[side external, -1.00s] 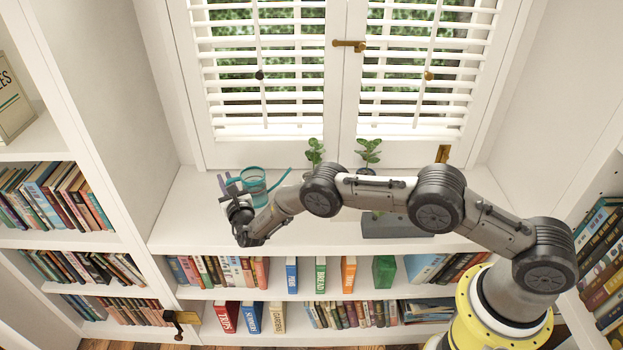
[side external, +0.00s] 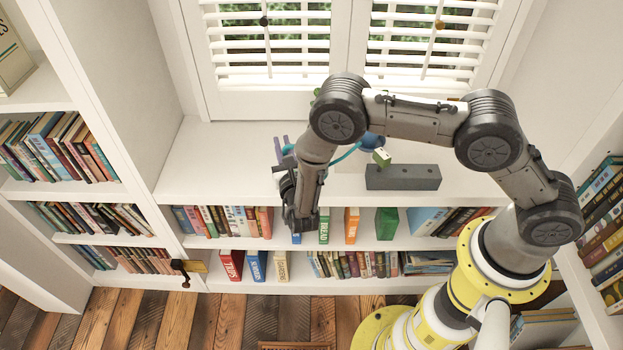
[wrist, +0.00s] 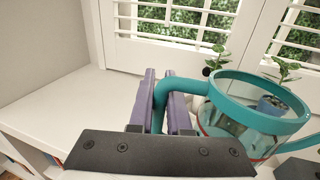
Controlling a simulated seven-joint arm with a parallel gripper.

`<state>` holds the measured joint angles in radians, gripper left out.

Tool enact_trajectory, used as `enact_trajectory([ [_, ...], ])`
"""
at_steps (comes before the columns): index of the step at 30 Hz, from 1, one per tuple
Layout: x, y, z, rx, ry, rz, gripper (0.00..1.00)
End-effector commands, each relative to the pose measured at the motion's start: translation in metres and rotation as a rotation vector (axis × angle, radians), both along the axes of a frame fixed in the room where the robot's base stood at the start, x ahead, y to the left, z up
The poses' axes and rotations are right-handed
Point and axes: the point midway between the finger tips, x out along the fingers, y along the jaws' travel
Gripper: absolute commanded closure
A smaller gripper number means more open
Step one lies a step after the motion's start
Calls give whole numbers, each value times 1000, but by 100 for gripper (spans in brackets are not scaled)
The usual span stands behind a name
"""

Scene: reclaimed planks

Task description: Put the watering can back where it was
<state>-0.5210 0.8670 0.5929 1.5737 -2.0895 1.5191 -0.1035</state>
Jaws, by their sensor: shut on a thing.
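The watering can has a teal rim and handle and a see-through body; it is large on the right of the wrist view (wrist: 222,86). In the side view my arm hides most of it, and its thin teal spout (side external: 346,153) shows right of the arm. My gripper (wrist: 166,100) has purple fingers shut on the can's teal handle, one finger on each side. In the side view the gripper (side external: 281,150) is over the left-middle of the white window shelf (side external: 225,165). I cannot tell whether the can's base touches the shelf.
Potted plants stand by the window; one has a blue pot (wrist: 272,105). The shelf's left end is clear. Books (side external: 387,223) fill the shelves below.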

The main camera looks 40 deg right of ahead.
Motion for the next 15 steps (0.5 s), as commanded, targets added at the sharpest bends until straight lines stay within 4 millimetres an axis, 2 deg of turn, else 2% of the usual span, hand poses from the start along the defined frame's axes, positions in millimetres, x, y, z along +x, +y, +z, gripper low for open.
enact_trajectory([
  [1,-17,-5,10,-1,0,-10,100],
  [3,-39,-13,21,-2,0,-24,100],
  [7,-72,-26,39,-2,0,-45,100],
  [12,-96,-37,53,1,-1,-59,100],
  [15,-99,-39,55,0,-1,-62,100],
])
